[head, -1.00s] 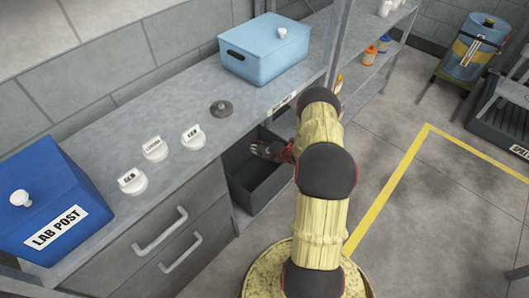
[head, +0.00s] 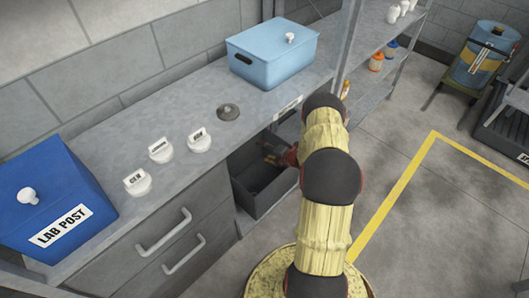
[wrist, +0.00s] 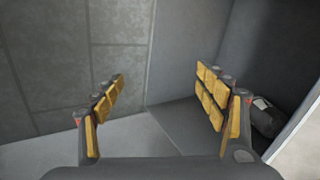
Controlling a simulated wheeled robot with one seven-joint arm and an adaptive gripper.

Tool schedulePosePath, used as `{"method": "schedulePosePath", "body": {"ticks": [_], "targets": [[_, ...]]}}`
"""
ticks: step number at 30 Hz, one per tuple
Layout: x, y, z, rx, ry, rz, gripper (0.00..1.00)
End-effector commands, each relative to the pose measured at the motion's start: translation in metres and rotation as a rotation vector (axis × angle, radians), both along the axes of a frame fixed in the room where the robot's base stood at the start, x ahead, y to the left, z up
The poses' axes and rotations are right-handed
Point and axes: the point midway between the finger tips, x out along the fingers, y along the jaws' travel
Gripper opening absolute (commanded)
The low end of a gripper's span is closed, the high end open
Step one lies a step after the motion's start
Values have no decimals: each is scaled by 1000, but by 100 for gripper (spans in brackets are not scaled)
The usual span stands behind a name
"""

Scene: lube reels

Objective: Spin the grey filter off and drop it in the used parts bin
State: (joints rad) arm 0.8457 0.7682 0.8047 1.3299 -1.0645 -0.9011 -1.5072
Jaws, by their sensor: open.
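My gripper (head: 272,150) reaches over the open dark bin (head: 262,205) in the opening under the bench, and it also shows in the wrist view (wrist: 158,100). Its yellow-padded fingers are wide apart with nothing between them. In the wrist view, a dark grey cylinder (wrist: 266,117) with a pale patch lies behind the right finger, apart from it and partly hidden. It looks like the grey filter, lying inside the dark bin near a pale rim. No lettering on the bin is legible. The cylinder is not visible in the head view.
On the bench are a blue LAB POST box (head: 55,195), several white labelled caps, a grey disc (head: 228,112) and a light blue lidded box (head: 272,55). Shelves with bottles stand behind my arm.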

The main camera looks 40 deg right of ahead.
Motion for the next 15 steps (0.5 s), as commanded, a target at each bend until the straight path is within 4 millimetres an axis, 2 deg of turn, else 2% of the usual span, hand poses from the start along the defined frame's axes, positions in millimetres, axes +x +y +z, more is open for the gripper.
{"method": "schedulePosePath", "body": {"ticks": [4, 8, 15], "targets": [[-3, 0, 1, 1, 1, -1, 73], [-15, -2, 9, 0, 1, -2, 73], [-56, -5, 34, 0, 0, -4, 73]]}}
